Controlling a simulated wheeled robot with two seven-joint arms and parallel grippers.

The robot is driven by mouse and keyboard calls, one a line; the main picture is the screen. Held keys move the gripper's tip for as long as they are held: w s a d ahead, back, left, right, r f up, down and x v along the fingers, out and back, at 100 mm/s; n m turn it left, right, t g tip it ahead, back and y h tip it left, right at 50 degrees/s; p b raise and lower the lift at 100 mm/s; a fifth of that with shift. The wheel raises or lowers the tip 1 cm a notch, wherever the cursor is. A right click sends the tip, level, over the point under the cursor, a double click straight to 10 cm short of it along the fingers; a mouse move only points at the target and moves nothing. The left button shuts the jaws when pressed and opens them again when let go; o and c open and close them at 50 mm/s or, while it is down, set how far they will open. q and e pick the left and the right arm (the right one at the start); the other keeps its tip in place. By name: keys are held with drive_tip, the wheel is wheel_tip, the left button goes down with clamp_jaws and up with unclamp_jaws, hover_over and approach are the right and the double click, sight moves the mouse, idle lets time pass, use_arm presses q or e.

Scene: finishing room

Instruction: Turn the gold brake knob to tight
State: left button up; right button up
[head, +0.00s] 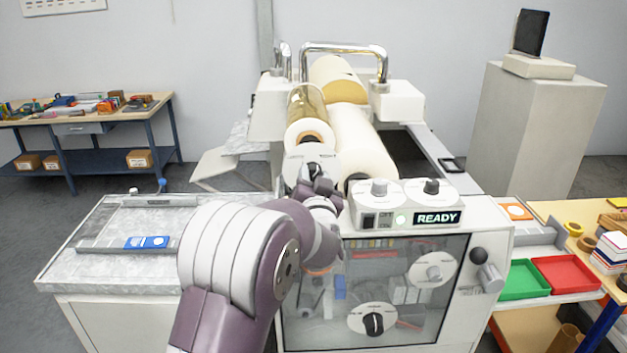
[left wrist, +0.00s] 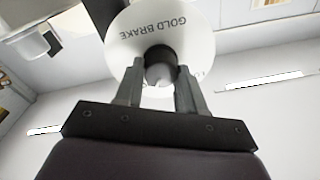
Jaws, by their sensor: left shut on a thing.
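The gold brake knob (left wrist: 161,72) shows in the left wrist view, in front of a round white dial (left wrist: 190,20) lettered GOLD BRAKE. My left gripper (left wrist: 160,85) is shut on the knob, with one finger on each side of it. In the head view the dial (head: 308,153) is at the left end of the rolls, and my left gripper (head: 317,180) reaches up to it. The hand hides most of the knob there. The tight mark and the pointer cannot be read. My right gripper is not in view.
The machine has a panel with two knobs and a READY display (head: 437,218). Below it is a clear door (head: 375,275) with more dials behind it. A grey bench (head: 110,250) holds a blue item (head: 147,242). Green (head: 522,281) and red (head: 568,274) trays stand at right.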

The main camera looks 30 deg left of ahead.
use_arm(q)
drive_tip(key=shift+m, duration=0.9)
drive_tip(key=shift+r, duration=0.1)
drive_tip(key=o, duration=0.9)
drive_tip(key=shift+o, duration=0.8)
drive_tip(key=shift+w+a, duration=0.1)
drive_tip(key=shift+f, duration=0.2)
